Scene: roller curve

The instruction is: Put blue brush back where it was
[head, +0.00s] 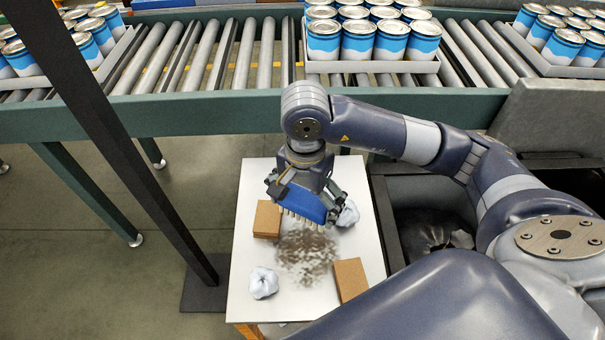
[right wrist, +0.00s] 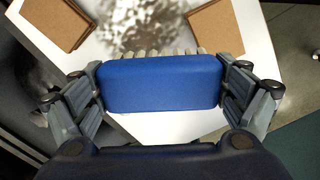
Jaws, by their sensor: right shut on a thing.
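The blue brush (head: 302,203) is in my right gripper (head: 304,200), over the upper part of the white table. In the right wrist view the brush (right wrist: 160,84) lies across between both fingers of the gripper (right wrist: 162,85), which press on its ends. Its pale bristles point toward a grey-brown dirt patch (head: 306,256) on the white table top (head: 246,225). I cannot tell whether the bristles touch the table. My left gripper is not in view.
Two brown boxes (head: 267,220) (head: 350,279) and two crumpled pale wads (head: 263,282) (head: 348,214) lie around the dirt. A roller conveyor (head: 210,60) with trays of blue-white cans (head: 358,40) runs behind. A dark post (head: 120,140) stands left. A dark open bin (head: 425,215) is right of the table.

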